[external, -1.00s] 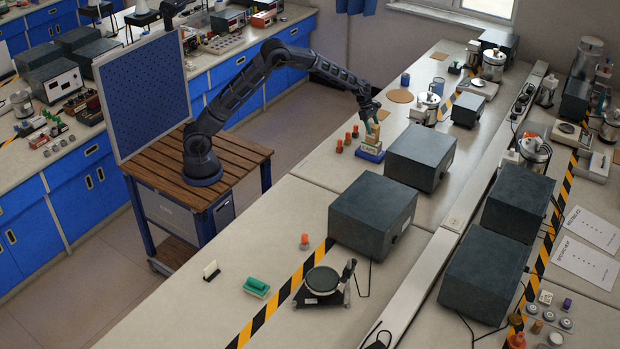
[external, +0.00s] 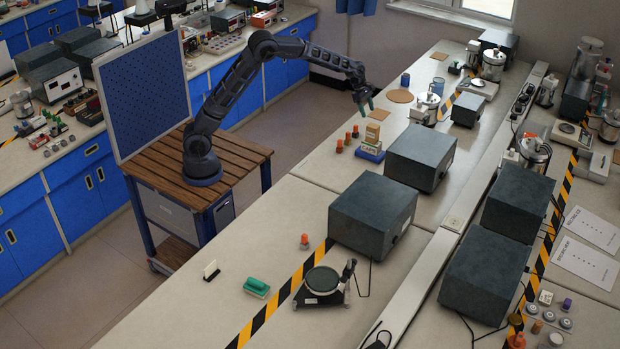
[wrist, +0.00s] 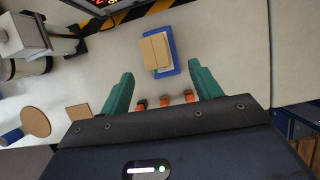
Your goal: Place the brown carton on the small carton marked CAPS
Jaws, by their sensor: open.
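The brown carton (external: 373,133) rests on top of the small pale carton marked CAPS (external: 371,146), which sits on a blue base (external: 370,155). In the wrist view the brown carton (wrist: 155,52) covers most of the CAPS carton (wrist: 166,69), with the blue base (wrist: 174,45) showing around them. My gripper (external: 367,106) is open and empty, above and apart from the stack. Its two green fingers are spread in the wrist view (wrist: 162,84), with nothing between them at their height.
Several orange-topped pieces (external: 347,139) stand just left of the stack. A large dark box (external: 421,157) stands close on its right. A square cork mat (external: 378,114) and a round cork mat (external: 400,96) lie behind. The bench front edge runs along the left.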

